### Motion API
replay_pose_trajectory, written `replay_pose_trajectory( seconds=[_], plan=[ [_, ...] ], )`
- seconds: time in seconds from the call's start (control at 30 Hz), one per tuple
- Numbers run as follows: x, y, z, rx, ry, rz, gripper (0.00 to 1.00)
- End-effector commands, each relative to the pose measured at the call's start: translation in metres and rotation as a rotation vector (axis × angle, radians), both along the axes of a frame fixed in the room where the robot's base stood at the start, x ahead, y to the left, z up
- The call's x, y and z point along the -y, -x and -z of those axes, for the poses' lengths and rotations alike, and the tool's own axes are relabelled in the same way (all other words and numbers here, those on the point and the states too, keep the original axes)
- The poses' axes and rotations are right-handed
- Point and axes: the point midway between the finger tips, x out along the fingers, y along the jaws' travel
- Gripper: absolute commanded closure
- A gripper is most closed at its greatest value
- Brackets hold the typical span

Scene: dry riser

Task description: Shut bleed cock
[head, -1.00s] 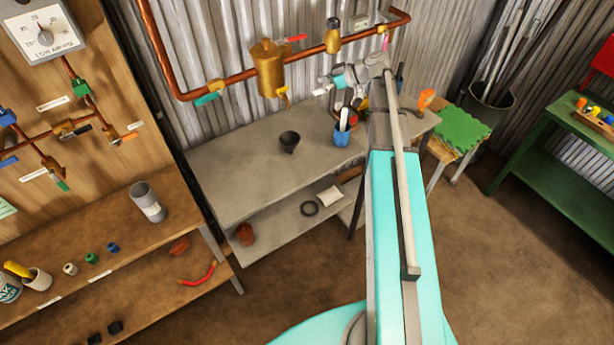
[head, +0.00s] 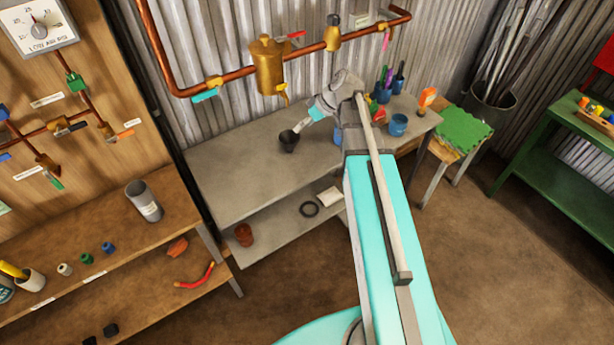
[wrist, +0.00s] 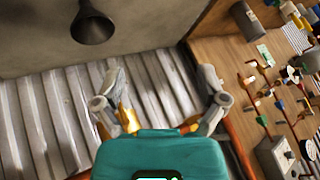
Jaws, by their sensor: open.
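A brass pot (head: 268,68) hangs in the copper pipe run on the corrugated wall. A small cock with a yellow lever (head: 284,96) sits at its lower right, the lever hanging down. I take this to be the bleed cock, but no label on it is readable. My gripper (head: 302,124) is open and empty, below and right of that cock, close to a black funnel on the bench. In the wrist view the gripper (wrist: 162,75) has its fingers spread, with the corrugated wall between them. Some brass shows behind the left finger; the cock cannot be made out there.
A teal lever (head: 205,95) and a red lever (head: 293,36) sit on the pipework nearby. The black funnel (head: 289,141) stands on the grey bench (head: 235,165), which is clear to its left.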

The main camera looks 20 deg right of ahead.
Motion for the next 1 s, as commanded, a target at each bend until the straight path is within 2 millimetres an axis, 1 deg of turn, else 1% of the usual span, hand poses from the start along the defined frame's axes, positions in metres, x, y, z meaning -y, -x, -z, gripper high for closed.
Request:
replay_pose_trajectory(
  seconds=[0.03,0.4,0.7,1.0],
  plan=[
    [-0.005,0.007,0.006,-0.024,0.018,0.013,0.09],
    [-0.020,0.045,0.036,-0.186,0.170,0.159,0.09],
    [-0.026,0.076,0.056,-0.282,0.302,0.299,0.09],
    [-0.029,0.105,0.072,-0.339,0.432,0.453,0.09]
  ],
)
